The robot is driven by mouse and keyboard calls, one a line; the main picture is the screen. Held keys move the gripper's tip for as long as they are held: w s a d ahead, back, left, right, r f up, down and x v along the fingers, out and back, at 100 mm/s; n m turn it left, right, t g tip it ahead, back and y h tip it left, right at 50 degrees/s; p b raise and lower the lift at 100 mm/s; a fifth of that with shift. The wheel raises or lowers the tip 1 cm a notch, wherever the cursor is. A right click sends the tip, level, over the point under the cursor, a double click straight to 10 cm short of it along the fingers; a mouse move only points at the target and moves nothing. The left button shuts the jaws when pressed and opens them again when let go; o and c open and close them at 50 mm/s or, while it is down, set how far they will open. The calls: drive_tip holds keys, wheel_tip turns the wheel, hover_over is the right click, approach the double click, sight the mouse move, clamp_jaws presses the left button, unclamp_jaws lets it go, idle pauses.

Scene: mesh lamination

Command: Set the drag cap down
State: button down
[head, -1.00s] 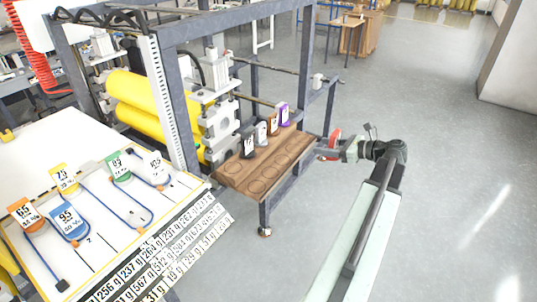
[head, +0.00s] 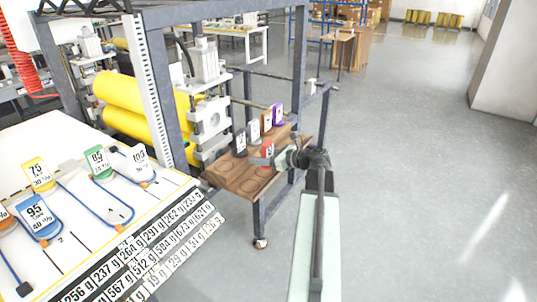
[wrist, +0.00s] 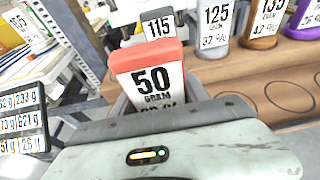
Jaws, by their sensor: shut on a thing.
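The drag cap (wrist: 148,62) is a red-topped block with a white "50 GRAM" label. It stands upright in the wrist view, and its lower part is hidden behind my wrist housing. In the head view the red cap (head: 268,150) is over the right part of the wooden shelf (head: 228,178). My gripper (head: 270,158) is shut on it, with grey fingers on both sides. I cannot tell whether the cap's base touches the shelf. Round outlines mark the shelf's front area.
Several labelled caps stand in a row at the shelf's back: a dark "115" (wrist: 158,27), a grey "125" (wrist: 215,22), a brown one (wrist: 265,18) and a purple one (wrist: 304,22). Yellow rollers (head: 140,105) stand left. A white board (head: 85,215) with coloured tags lies front left.

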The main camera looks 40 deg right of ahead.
approach(260, 143)
drive_tip(key=b+x, duration=0.1)
drive_tip(key=x, duration=0.3)
drive_tip(key=shift+w+a+r, duration=0.1)
drive_tip(key=shift+w, duration=0.1)
wheel_tip(260, 143, down, 4)
drive_tip(key=b, duration=0.4)
drive_tip(key=shift+r+p, duration=0.2)
drive_tip(key=shift+p, duration=0.1)
drive_tip(key=shift+f, duration=0.15)
drive_tip(key=c, duration=0.6)
unclamp_jaws()
drive_tip(key=shift+r, duration=0.3)
drive_tip(key=shift+p+v, duration=1.75)
drive_tip(key=shift+v, duration=4.25)
